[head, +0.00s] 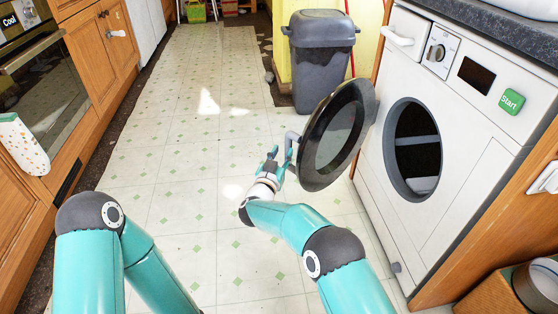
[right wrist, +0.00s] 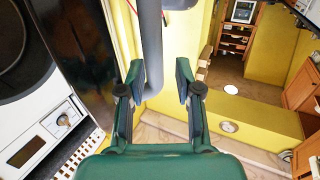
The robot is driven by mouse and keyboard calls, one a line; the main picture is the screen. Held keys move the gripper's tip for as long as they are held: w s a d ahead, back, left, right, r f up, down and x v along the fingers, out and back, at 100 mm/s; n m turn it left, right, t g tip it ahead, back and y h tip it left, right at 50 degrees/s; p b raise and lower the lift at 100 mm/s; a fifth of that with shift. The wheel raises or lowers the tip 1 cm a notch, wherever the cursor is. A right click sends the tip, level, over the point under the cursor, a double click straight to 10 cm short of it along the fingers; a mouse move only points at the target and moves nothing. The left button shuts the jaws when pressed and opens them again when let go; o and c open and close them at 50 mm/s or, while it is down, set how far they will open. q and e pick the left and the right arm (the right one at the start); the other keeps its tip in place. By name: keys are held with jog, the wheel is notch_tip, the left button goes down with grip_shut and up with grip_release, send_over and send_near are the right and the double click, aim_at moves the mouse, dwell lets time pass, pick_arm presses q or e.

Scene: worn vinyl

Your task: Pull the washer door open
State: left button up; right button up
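The white washer (head: 440,150) stands at the right in the head view. Its round door (head: 338,135), dark glass in a dark rim, is swung wide open, leaving the drum opening (head: 412,150) uncovered. A grey handle (head: 291,136) is on the door's left side. My right gripper (head: 279,160) is at this handle. In the right wrist view, the grey handle bar (right wrist: 152,50) runs between the two fingers, near the left one, with a gap to the right finger, so the gripper looks open around it. My left gripper is out of view; only its arm shows.
A grey bin (head: 320,65) stands behind the door by the yellow wall. Wooden cabinets and an oven (head: 40,85) line the left. The vinyl floor (head: 190,130) between is clear. A dark worktop (head: 500,30) covers the washer.

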jog(key=shift+v, duration=1.45)
jog(key=shift+c, duration=0.2)
